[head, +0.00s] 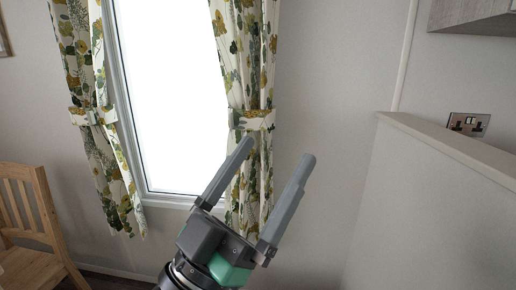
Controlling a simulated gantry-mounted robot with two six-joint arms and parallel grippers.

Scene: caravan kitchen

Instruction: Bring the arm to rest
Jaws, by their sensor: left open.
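My left gripper (268,180) shows in the lower middle of the head view, pointing up and to the right. Its two long grey fingers are spread apart with nothing between them. It appears in front of the right curtain (246,70) and the wall; I cannot tell how far it is from them. My right gripper is not in view.
A bright window (175,90) stands between the right curtain and a left curtain (95,110). A wooden chair (38,225) is at lower left. A half-height partition (430,215) fills the right side. A wall socket (468,124) and a cabinet (475,14) are above it.

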